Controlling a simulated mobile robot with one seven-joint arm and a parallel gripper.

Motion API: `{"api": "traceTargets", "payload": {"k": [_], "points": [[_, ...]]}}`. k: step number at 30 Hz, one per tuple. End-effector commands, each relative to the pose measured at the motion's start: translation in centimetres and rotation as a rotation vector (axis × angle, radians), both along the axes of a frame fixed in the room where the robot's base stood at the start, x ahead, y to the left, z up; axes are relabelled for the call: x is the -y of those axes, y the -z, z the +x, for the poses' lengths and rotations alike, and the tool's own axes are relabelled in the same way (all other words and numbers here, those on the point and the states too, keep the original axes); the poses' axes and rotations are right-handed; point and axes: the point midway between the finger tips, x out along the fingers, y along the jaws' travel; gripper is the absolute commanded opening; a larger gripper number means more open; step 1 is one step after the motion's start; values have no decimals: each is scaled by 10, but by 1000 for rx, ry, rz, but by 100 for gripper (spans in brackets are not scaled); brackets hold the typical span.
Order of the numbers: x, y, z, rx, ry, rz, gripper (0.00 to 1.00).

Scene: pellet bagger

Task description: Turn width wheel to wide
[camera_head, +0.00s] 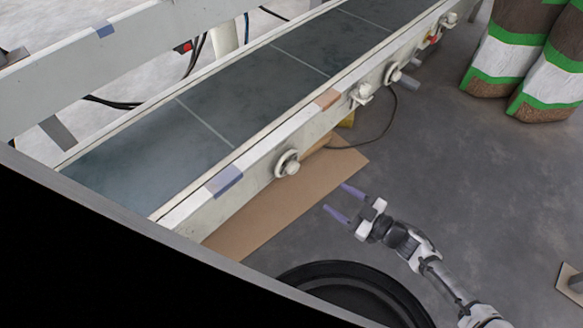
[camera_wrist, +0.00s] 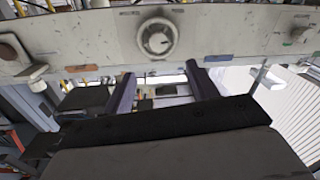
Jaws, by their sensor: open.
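A pale round handwheel (camera_head: 288,163) sits on the near side rail of the conveyor; no label on it is readable. It also shows in the wrist view, where the wheel (camera_wrist: 157,38) faces me with a small dark mark at its hub. My gripper (camera_head: 334,197) is open and empty, with its two purple fingers spread and pointing toward the rail. It is to the right of and below the wheel in the head view, apart from it. In the wrist view my gripper (camera_wrist: 160,73) has its fingertips just below the wheel in the picture.
The conveyor belt (camera_head: 150,135) runs diagonally. More fittings (camera_head: 361,94) sit further along its rail. A cardboard sheet (camera_head: 262,212) and a black round tub (camera_head: 345,290) lie near my arm. Bags (camera_head: 510,50) stand at upper right. The floor between is clear.

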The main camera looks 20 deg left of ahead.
Motion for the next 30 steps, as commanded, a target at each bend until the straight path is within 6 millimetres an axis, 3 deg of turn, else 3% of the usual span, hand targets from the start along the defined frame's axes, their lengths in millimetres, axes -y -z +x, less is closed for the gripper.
{"api": "traceTargets", "payload": {"k": [7, 21, 30], "points": [[-17, -2, 6, -47, 8, 34, 58], [-108, -1, 30, -43, 7, 32, 58], [-130, -3, 38, -41, 12, 30, 58]]}}
